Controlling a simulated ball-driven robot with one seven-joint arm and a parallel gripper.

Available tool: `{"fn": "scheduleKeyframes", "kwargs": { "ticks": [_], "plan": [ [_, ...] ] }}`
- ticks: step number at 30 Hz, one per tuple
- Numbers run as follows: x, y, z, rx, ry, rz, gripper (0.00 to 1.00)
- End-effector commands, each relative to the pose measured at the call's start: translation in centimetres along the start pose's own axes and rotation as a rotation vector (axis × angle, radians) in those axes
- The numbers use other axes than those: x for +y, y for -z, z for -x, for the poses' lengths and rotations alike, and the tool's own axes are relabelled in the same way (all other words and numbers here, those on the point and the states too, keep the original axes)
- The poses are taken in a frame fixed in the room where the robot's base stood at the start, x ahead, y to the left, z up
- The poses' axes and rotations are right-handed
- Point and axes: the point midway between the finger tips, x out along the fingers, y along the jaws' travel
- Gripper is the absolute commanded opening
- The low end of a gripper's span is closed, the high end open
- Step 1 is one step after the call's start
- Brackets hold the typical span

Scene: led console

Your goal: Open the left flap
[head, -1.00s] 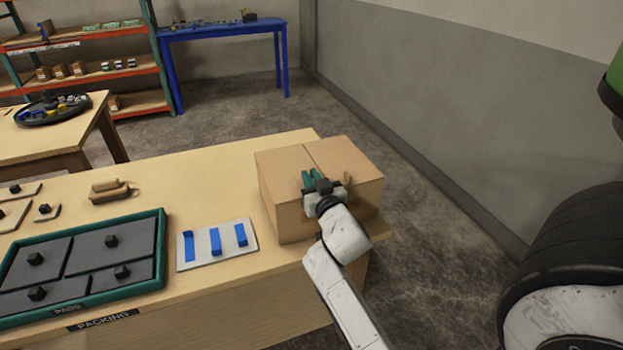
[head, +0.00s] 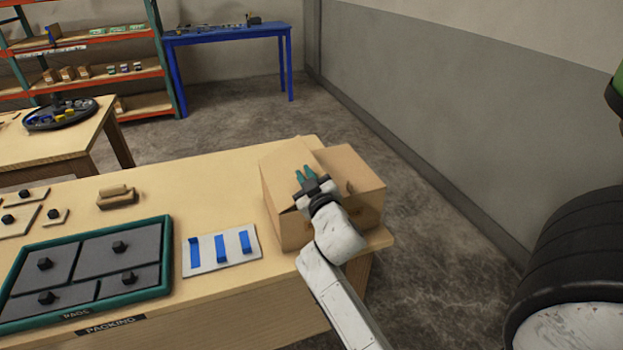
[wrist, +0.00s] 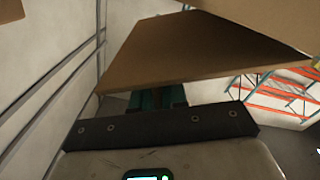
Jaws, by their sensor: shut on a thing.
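A brown cardboard box (head: 283,215) stands at the right end of the packing table. Its left flap (head: 285,165) is tilted up a little from the box, and a gap shows under its front edge. The right flap (head: 350,168) lies about flat. My gripper (head: 304,173) is at the left flap, near the middle of the box top. In the wrist view the flap (wrist: 200,48) spans the picture just beyond the teal fingers (wrist: 158,97), which are shut on its edge. The fingertips are hidden behind the flap.
On the packing table (head: 170,290), a white plate with blue strips (head: 222,247) lies left of the box. A teal-rimmed tray with grey lidded pads (head: 165,280) is farther left. A tan block (head: 117,196) lies behind. A grey wall (head: 450,130) stands at right, past open floor.

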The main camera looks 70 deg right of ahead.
Motion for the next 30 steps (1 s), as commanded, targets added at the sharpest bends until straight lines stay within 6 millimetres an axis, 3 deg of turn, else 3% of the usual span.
{"fn": "scheduleKeyframes", "kwargs": {
  "ticks": [12,30],
  "plan": [
    [-2.0,4.1,0.0,0.003,0.002,0.396,0.0],
    [-7.0,7.5,0.0,0.003,0.002,0.965,0.0]
  ]
}}
